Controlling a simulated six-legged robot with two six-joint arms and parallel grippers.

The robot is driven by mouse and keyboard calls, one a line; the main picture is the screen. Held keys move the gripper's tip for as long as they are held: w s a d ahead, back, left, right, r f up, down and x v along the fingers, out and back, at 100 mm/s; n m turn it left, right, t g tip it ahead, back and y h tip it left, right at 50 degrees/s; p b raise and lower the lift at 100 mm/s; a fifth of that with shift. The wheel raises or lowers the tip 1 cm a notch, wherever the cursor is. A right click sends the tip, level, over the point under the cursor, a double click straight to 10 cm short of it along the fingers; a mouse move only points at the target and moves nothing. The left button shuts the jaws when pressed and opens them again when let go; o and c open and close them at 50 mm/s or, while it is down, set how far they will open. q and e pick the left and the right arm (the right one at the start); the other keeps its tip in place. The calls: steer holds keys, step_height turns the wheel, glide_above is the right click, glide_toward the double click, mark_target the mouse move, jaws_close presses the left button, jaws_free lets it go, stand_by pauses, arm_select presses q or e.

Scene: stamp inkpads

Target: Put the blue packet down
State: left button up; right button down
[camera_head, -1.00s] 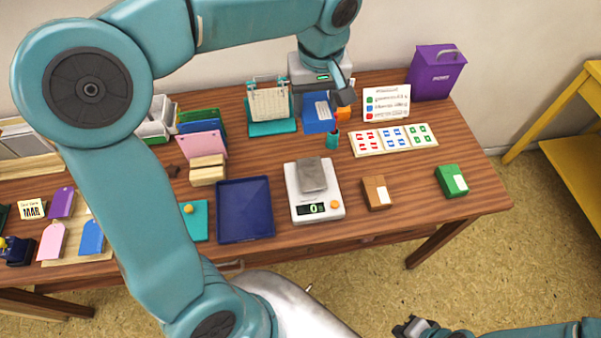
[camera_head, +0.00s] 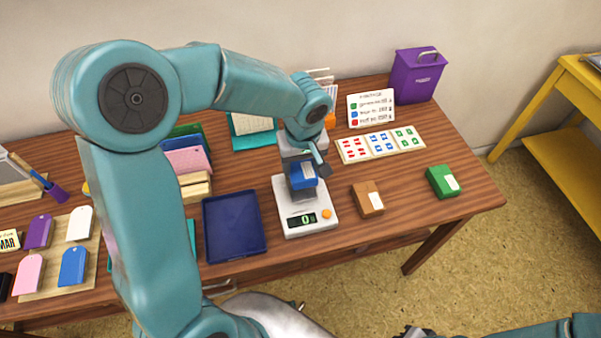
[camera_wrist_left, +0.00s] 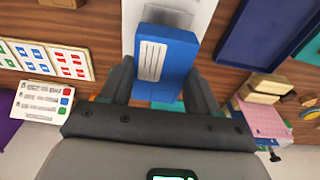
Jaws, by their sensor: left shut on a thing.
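The blue packet (camera_head: 304,177), with a white striped label, is held between the fingers of my left gripper (camera_head: 306,168). It is over the white scale (camera_head: 289,223), whose display reads 0. In the left wrist view the blue packet (camera_wrist_left: 168,57) sits between the two dark fingers of the left gripper (camera_wrist_left: 165,75), with the white scale (camera_wrist_left: 207,10) beyond it. The packet and gripper hide much of the scale's top and most of the grey block there. My right gripper (camera_head: 415,332) is only partly in view at the bottom edge.
A dark blue tray (camera_head: 236,252) lies left of the scale. A brown packet (camera_head: 367,199) and a green packet (camera_head: 442,181) lie to its right. Behind are the stamp sheet (camera_head: 381,143), a price card (camera_head: 371,108) and a purple bin (camera_head: 418,75).

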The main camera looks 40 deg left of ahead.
mark_target(301, 168)
arm_select(q)
step_height(301, 168, down, 4)
steer(key=shift+f, duration=0.1)
steer(key=shift+s, duration=0.1)
steer(key=shift+f+b, duration=0.1)
steer(key=shift+b, duration=0.35)
steer(key=o, duration=1.1)
steer(key=shift+c, duration=0.2)
steer(key=shift+r, duration=0.2)
